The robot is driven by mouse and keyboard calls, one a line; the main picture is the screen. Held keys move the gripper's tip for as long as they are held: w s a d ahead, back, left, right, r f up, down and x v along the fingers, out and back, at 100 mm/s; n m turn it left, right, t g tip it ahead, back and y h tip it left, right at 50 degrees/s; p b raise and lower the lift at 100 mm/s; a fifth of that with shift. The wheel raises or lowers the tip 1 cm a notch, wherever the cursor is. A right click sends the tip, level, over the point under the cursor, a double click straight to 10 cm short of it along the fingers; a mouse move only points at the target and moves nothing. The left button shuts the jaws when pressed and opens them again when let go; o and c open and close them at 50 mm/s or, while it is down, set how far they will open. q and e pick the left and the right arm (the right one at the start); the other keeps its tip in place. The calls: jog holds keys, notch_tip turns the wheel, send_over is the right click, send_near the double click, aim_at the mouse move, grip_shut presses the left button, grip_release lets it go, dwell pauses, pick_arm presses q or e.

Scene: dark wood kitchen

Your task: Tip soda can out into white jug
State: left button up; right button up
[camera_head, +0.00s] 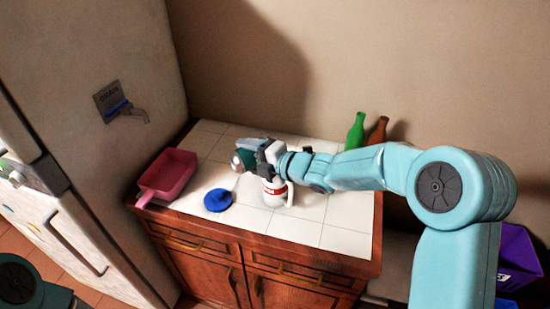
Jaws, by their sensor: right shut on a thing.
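The soda can (241,159) is dark teal with a pale end. My right gripper (257,154) is shut on it and holds it above the counter, lying over on its side with the pale end to the left. The white jug (275,193) has a red band and stands upright on the white tiled counter, just below and right of the can. The gripper and wrist hide the jug's top, and whether anything flows from the can cannot be told. My left gripper is out of view.
A blue round item (218,200) lies left of the jug on the tiled counter (335,240). A pink tray (168,176) sits at the left edge. A green bottle (356,132) and a brown bottle (377,132) stand at the back right. A fridge (90,130) rises on the left.

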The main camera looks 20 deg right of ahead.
jog(key=shift+s+r, duration=0.2)
jog(key=shift+w+m, duration=0.25)
jog(key=shift+m, duration=0.05)
jog(key=shift+s+d+y, duration=0.1)
jog(key=shift+s+y, duration=0.1)
jog(key=shift+y, duration=0.1)
jog(key=shift+w+f+m, duration=0.15)
jog(key=shift+f+m, duration=0.05)
jog(key=shift+m, duration=0.1)
jog(key=shift+w, duration=0.1)
jog(key=shift+s+y, duration=0.25)
jog(key=shift+y, duration=0.05)
jog(key=shift+w+b, duration=0.1)
jog(key=shift+b, duration=0.2)
